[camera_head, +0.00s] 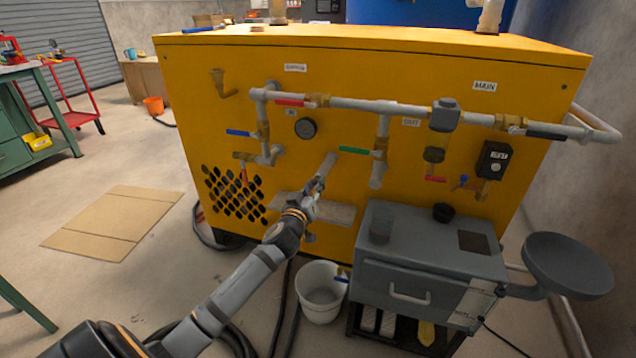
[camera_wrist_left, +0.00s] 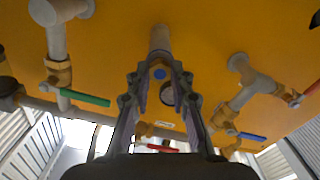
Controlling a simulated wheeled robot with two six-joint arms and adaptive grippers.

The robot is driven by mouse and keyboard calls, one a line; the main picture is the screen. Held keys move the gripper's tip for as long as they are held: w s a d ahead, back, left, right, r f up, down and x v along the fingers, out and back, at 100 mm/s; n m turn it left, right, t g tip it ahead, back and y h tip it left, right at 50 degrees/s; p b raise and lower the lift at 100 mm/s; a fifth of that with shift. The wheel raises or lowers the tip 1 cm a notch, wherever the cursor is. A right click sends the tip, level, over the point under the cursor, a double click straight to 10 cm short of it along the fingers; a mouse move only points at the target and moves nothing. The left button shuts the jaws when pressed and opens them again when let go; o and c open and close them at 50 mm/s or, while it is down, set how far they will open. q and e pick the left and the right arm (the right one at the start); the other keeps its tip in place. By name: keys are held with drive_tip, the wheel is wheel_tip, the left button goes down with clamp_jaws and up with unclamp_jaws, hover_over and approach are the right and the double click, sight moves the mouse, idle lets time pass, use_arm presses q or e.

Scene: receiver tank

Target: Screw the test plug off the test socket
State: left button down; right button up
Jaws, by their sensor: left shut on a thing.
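The test socket looks to be the grey pipe stub (camera_head: 327,165) standing out of the yellow panel, left of the green-handled valve. In the left wrist view the stub (camera_wrist_left: 160,38) is at top centre, beyond the fingertips. My left gripper (camera_head: 316,186) is at the stub's outer end and shut. In the left wrist view a brass piece with a blue dot, apparently the test plug (camera_wrist_left: 159,68), shows between the fingers (camera_wrist_left: 160,78). Plug and stub look in line; I cannot tell whether they touch. In the head view the gripper hides the plug. My right gripper is not in view.
Above runs a grey pipe (camera_head: 370,105) with red, blue and green valve handles. A white bucket (camera_head: 320,290) stands on the floor below. A grey cabinet (camera_head: 430,265) stands right of it. Flattened cardboard (camera_head: 112,222) lies on open floor at left.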

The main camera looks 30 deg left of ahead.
use_arm(q)
drive_tip(key=n, duration=0.9)
drive_tip(key=shift+n, duration=0.4)
drive_tip(key=c, duration=1.1)
unclamp_jaws()
